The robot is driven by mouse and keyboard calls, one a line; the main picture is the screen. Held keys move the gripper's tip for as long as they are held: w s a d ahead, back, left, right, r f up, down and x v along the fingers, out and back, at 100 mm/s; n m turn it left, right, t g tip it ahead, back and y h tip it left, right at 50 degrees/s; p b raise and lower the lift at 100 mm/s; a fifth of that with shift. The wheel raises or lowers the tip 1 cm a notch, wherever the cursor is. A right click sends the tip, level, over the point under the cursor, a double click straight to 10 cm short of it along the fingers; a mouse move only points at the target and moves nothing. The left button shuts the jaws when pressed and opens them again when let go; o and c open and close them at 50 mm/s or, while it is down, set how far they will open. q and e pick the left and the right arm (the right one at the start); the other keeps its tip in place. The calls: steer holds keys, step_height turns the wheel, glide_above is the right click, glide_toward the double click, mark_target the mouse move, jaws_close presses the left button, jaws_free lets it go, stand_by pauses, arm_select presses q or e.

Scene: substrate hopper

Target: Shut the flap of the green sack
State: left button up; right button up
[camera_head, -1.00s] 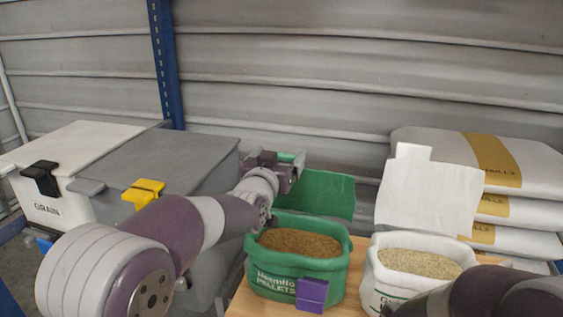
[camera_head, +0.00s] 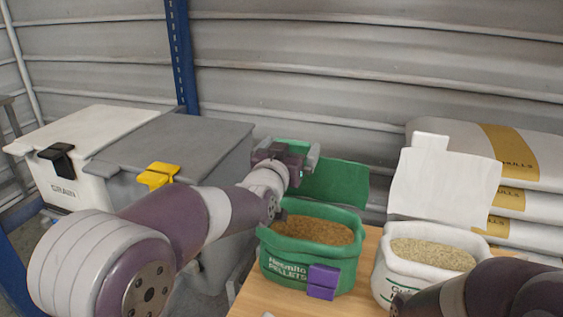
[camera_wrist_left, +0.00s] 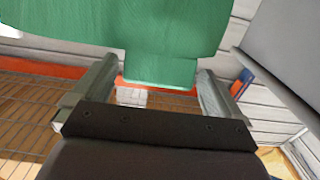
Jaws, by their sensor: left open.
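The green sack (camera_head: 312,256) stands open on the wooden table, with brown pellets (camera_head: 318,229) showing inside. Its green flap (camera_head: 338,180) stands up at the back of the sack. My left gripper (camera_head: 300,150) is at the upper left end of the flap. In the left wrist view, the flap's narrow tab (camera_wrist_left: 160,68) reaches between the two spread fingers of my left gripper (camera_wrist_left: 155,90), with space on both sides. A purple two-part fastener (camera_head: 322,281) is on the sack's front. My right arm (camera_head: 490,292) shows at the lower right; its gripper is out of view.
A white sack (camera_head: 395,264) of pale grain stands open to the right, its white flap (camera_head: 440,188) upright. Stacked filled bags (camera_head: 525,203) lie behind it. A grey bin (camera_head: 190,140) with a yellow latch (camera_head: 158,175) and a white bin (camera_head: 85,130) stand left. A blue post (camera_head: 181,55) rises behind.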

arm_select(q)
steer(key=v, duration=1.1)
